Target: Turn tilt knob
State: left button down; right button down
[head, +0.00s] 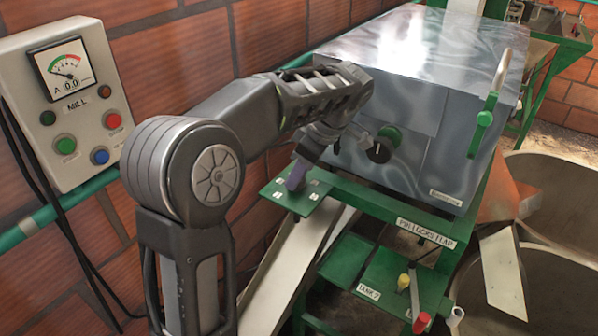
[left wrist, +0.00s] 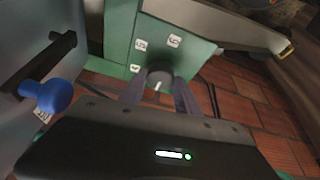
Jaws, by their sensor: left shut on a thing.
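The tilt knob is a dark round knob with a white pointer line (left wrist: 159,78). It sits on a green plate with small white labels (left wrist: 196,48); the plate also shows in the head view (head: 312,204). My left gripper (left wrist: 160,92) is shut on the knob, one purple-grey finger on each side in the left wrist view. In the head view my left gripper (head: 297,180) reaches down onto the plate and hides the knob. My right gripper is not in view.
A blue knob (left wrist: 48,96) is close at left in the wrist view. A grey MILL control box (head: 70,105) hangs on the brick wall. A pale chute (head: 295,270) slopes below the plate.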

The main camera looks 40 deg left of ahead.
pick_arm(q)
jog(key=c, duration=0.9)
grip_release()
jog(key=shift+s+a+f+m+t+b, duration=0.1)
jog(key=shift+m+t+b, duration=0.2)
jog(key=shift+m, duration=0.4)
